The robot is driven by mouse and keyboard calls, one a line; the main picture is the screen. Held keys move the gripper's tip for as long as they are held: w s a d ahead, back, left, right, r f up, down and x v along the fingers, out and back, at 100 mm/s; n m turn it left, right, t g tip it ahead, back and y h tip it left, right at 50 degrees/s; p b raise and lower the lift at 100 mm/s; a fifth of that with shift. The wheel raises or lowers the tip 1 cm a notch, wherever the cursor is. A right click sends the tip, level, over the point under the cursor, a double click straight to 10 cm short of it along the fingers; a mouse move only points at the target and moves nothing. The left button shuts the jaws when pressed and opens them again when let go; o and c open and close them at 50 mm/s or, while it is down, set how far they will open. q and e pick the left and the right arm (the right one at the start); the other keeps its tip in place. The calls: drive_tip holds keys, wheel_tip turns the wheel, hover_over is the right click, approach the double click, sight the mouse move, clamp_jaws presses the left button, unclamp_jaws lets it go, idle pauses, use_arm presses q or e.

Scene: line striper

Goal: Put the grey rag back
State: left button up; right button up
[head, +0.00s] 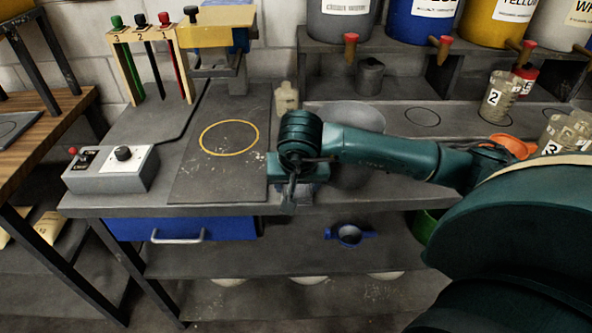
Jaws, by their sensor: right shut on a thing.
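My right gripper (292,184) is at the front edge of the grey workbench, right of the dark mat. It points down and is shut on a small grey piece of cloth, which looks like the grey rag (288,207). Most of the rag is hidden by the gripper, and its lower part hangs by the bench edge. I cannot tell whether it touches the bench. My left gripper is not in view.
A dark mat (215,180) with a yellow ring lies on the bench (135,202). A grey switch box (112,169) stands left, a bottle (286,99) behind. A blue drawer (185,228) is below.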

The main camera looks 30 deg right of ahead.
drive_tip(key=w+d, duration=0.1)
drive_tip(key=w, duration=0.2)
drive_tip(key=shift+d+r+p, duration=0.15)
drive_tip(key=shift+d+p, duration=0.2)
drive_tip(key=shift+d, duration=0.05)
drive_tip(key=shift+p+x, duration=0.3)
drive_tip(key=shift+x, duration=0.55)
drive_tip(key=shift+f, duration=0.2)
drive_tip(key=shift+f+b, duration=0.15)
drive_tip(key=shift+b, duration=0.2)
drive_tip(key=o, duration=0.6)
